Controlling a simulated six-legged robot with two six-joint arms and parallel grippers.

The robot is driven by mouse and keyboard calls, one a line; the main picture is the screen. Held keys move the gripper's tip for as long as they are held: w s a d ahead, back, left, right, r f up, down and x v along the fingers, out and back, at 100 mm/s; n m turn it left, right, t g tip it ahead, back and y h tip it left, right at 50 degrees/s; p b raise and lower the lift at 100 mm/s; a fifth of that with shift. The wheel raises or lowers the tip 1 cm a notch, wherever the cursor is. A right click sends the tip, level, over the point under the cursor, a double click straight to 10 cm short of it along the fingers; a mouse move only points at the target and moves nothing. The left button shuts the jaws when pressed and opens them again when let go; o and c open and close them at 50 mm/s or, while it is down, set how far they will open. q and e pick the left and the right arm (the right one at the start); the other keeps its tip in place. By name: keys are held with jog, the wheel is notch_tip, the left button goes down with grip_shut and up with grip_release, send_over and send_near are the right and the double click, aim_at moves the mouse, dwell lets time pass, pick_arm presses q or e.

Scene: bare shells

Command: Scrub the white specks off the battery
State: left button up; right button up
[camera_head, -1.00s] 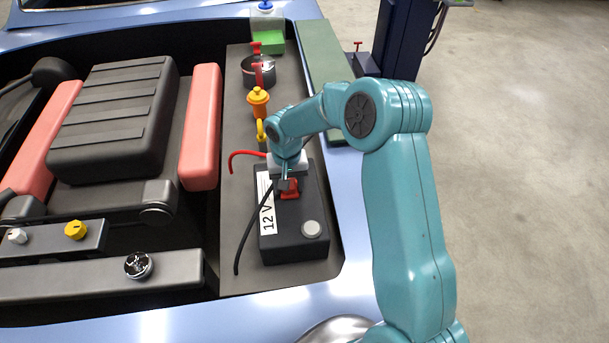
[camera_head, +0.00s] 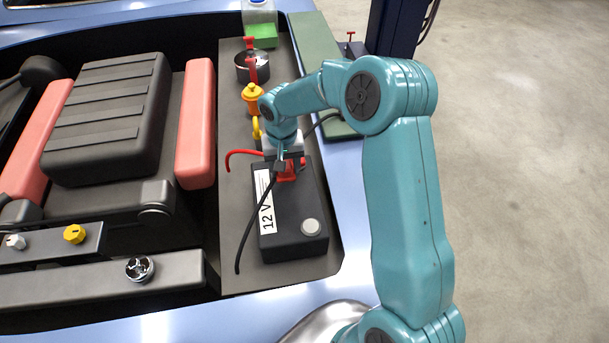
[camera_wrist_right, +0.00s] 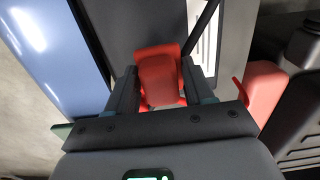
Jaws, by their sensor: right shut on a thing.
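The black battery (camera_head: 290,236) stands upright on the dark shelf at the right of the engine bay, with a white "12 V" label and a round grey terminal (camera_head: 311,227). I cannot make out white specks on it. My right gripper (camera_head: 287,160) is over the battery's far end, shut on a red clamp-like piece (camera_head: 290,174). In the right wrist view this red piece (camera_wrist_right: 160,75) sits between the two fingers. I cannot tell whether it touches the battery; the arm hides part of that end. My left gripper is not in view.
Beyond stand a yellow-capped part (camera_head: 255,98), a dark round pot (camera_head: 246,68) and a green block (camera_head: 264,37). A green strip (camera_head: 318,60) lies on the fender.

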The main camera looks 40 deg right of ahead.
jog(key=r, duration=0.1)
jog(key=s+r+p, duration=0.1)
jog(key=r, duration=0.1)
jog(key=shift+a+r, duration=0.1)
jog(key=shift+r, duration=0.05)
jog(key=shift+w+r, duration=0.1)
jog(key=shift+w, duration=0.35)
jog(key=shift+s+r, duration=0.1)
jog(key=shift+s, duration=0.25)
jog(key=shift+w+f, duration=0.2)
jog(key=shift+w, duration=0.15)
jog(key=shift+s, duration=0.1)
